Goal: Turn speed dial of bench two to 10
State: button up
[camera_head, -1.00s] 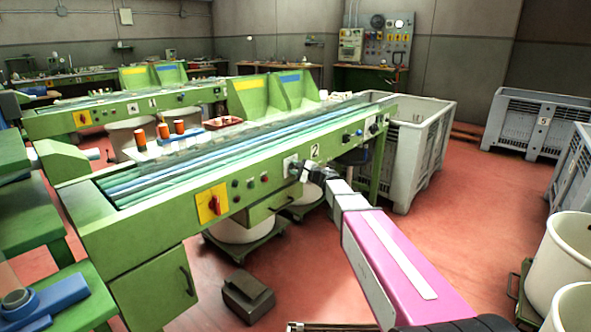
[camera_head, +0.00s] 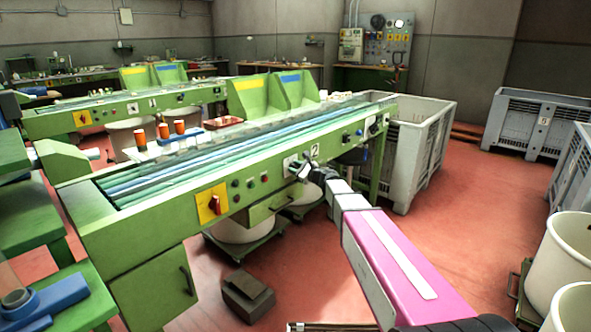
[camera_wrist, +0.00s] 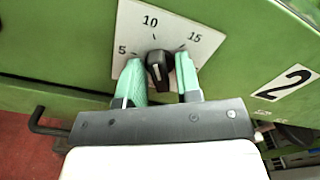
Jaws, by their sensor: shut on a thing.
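Bench two is the nearer green bench (camera_head: 150,262), with a "2" label (camera_head: 315,150) on its front. In the wrist view, the speed dial (camera_wrist: 157,70) is a black knob with a pale mark, on a white scale plate (camera_wrist: 208,45) showing 5, 10 and 15. The knob stands nearly upright in the picture, below the 10. My gripper (camera_wrist: 160,64) is shut on the knob, with a teal finger on each side. In the head view, my gripper (camera_head: 304,171) is at the bench front and hides most of the dial.
A red switch on a yellow plate (camera_head: 212,204) and several small buttons sit left of the dial. A drawer handle (camera_wrist: 48,127) sticks out below left of the dial. A grey crate (camera_head: 428,150) stands beyond the bench's right end. The red floor in front is mostly open.

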dwell(0.3)
jog(key=o, duration=0.6)
jog(key=v, duration=1.1)
